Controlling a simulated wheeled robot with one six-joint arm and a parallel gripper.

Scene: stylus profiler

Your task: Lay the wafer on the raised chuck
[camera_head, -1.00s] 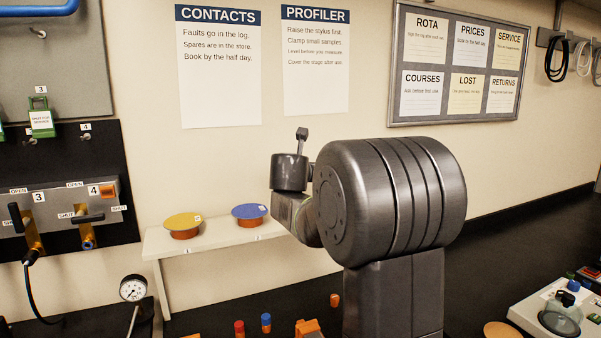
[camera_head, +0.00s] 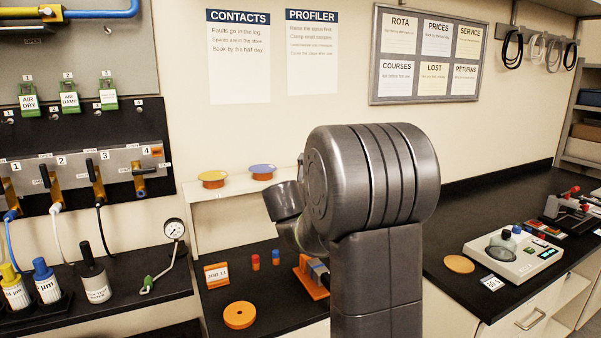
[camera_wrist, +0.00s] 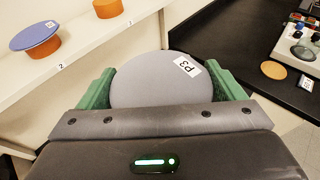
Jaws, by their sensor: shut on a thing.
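In the wrist view my gripper (camera_wrist: 162,82) is shut on a grey round wafer (camera_wrist: 140,84) marked P3. The wafer lies flat between the two green fingers. In the head view my arm hides the gripper and the wafer. A white instrument (camera_head: 488,262) stands on the right-hand bench, with a round clear or grey part (camera_head: 502,251) on top. It also shows in the wrist view (camera_wrist: 289,45), apart from the gripper and beyond it to the right. I cannot tell whether that round part is the raised chuck.
A wall shelf (camera_head: 237,187) holds orange stands with a yellow disc (camera_head: 212,175) and a blue disc (camera_head: 262,168); a bare orange stand (camera_wrist: 108,8) shows in the wrist view. An orange disc (camera_head: 459,264) lies left of the instrument. Bottles (camera_head: 95,282) and a gauge (camera_head: 174,229) stand left.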

